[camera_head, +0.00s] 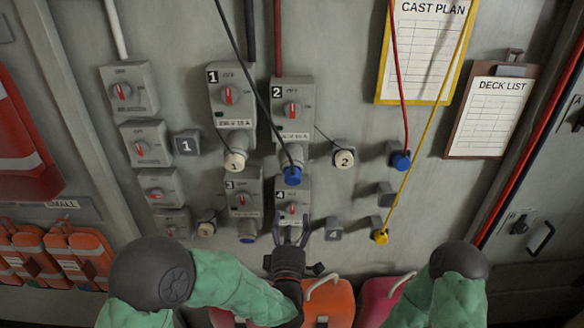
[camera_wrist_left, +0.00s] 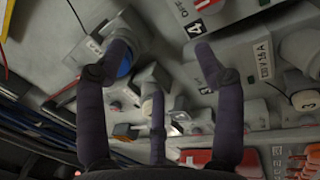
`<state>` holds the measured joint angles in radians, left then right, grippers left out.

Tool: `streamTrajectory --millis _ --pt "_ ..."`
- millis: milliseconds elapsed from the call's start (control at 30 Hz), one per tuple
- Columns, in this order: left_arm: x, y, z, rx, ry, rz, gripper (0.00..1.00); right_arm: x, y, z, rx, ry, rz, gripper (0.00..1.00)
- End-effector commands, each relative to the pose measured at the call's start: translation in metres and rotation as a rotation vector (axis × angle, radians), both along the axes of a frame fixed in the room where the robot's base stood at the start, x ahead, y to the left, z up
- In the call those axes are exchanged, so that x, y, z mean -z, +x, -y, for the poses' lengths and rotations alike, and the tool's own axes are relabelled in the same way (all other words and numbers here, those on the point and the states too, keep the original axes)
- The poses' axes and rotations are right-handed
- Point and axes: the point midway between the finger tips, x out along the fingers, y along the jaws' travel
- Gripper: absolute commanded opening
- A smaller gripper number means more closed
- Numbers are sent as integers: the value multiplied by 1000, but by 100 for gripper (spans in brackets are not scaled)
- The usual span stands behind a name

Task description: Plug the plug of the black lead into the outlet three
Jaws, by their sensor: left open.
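The black lead (camera_head: 262,108) runs down from the top edge to a blue plug (camera_head: 292,176) at the lower end of outlet two (camera_head: 292,95). Outlet three (camera_head: 243,190) is the grey box at lower left of it, with a blue-faced socket (camera_head: 248,238) at its bottom. My left gripper (camera_head: 291,226) is open and empty, in front of the lower part of outlet four (camera_head: 292,193) and below the blue plug. In the left wrist view the open fingers (camera_wrist_left: 160,55) show, with a blue round part (camera_wrist_left: 125,62) beside one; I cannot tell which it is. My right gripper is not in view.
A red lead ends in a blue plug (camera_head: 400,160) at right; a yellow lead ends in a yellow plug (camera_head: 380,236). White caps one (camera_head: 234,161) and two (camera_head: 344,158) are on the wall. Orange cases (camera_head: 330,300) stand below the gripper.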

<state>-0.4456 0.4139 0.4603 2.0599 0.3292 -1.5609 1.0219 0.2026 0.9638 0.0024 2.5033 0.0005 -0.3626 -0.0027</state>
Motion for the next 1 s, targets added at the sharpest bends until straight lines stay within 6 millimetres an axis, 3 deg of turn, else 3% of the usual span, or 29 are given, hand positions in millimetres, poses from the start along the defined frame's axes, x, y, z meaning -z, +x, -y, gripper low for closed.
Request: streamTrajectory --millis 33,100,300,767,1000 --pt "-20 -3 3 -1 -26 31 69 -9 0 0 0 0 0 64" --pt "-38 -6 4 -2 -60 69 69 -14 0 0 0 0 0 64" --pt "-64 -11 7 -3 -116 127 69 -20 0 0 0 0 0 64" --pt "-67 -11 7 -4 -124 134 69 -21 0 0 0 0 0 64" --pt "-75 7 7 -5 -123 132 69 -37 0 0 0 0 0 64"
